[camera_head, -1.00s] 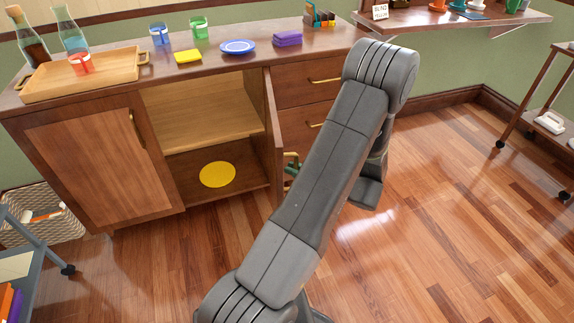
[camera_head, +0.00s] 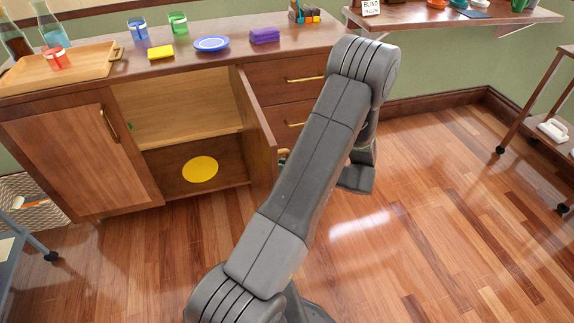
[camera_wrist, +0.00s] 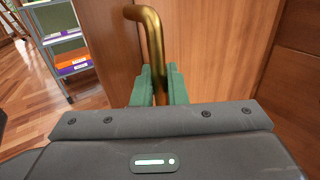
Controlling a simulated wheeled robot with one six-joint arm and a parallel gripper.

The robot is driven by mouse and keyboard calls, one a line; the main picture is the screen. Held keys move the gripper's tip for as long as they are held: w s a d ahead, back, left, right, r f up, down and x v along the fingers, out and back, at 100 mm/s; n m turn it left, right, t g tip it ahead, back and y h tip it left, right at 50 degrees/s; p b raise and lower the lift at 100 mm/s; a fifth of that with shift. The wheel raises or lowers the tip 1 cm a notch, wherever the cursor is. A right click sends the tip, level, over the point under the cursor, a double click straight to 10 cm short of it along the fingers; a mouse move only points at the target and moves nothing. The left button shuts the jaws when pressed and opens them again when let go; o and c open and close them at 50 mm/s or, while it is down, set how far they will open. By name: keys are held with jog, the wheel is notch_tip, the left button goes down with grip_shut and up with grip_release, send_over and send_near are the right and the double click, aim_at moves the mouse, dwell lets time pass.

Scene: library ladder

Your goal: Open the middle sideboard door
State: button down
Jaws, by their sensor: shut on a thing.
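The middle sideboard door (camera_head: 254,128) stands open, swung out toward me and seen nearly edge-on in the head view. The compartment behind it (camera_head: 180,105) shows a shelf and a yellow disc (camera_head: 200,170). In the wrist view my gripper (camera_wrist: 160,84) has green fingers on both sides of the brass handle (camera_wrist: 155,45), shut on it. The handle is fixed to the brown door panel (camera_wrist: 205,50). In the head view my arm hides most of the gripper and handle.
The left door (camera_head: 80,150) is closed, and drawers (camera_head: 285,80) lie to the right. A tray (camera_head: 60,72), cups and a plate (camera_head: 211,44) stand on top. A grey cart (camera_wrist: 65,45) shows at the left.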

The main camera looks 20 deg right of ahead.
jog(key=shift+f, duration=0.1)
jog(key=c, duration=1.5)
grip_release()
jog(key=shift+c, duration=0.2)
jog(key=p+v, duration=0.1)
jog(key=v, duration=1.3)
jog(key=shift+p, duration=0.3)
jog(key=shift+a, duration=0.1)
jog(key=b+x, duration=0.1)
jog(key=x, duration=1.3)
jog(key=shift+b, duration=0.35)
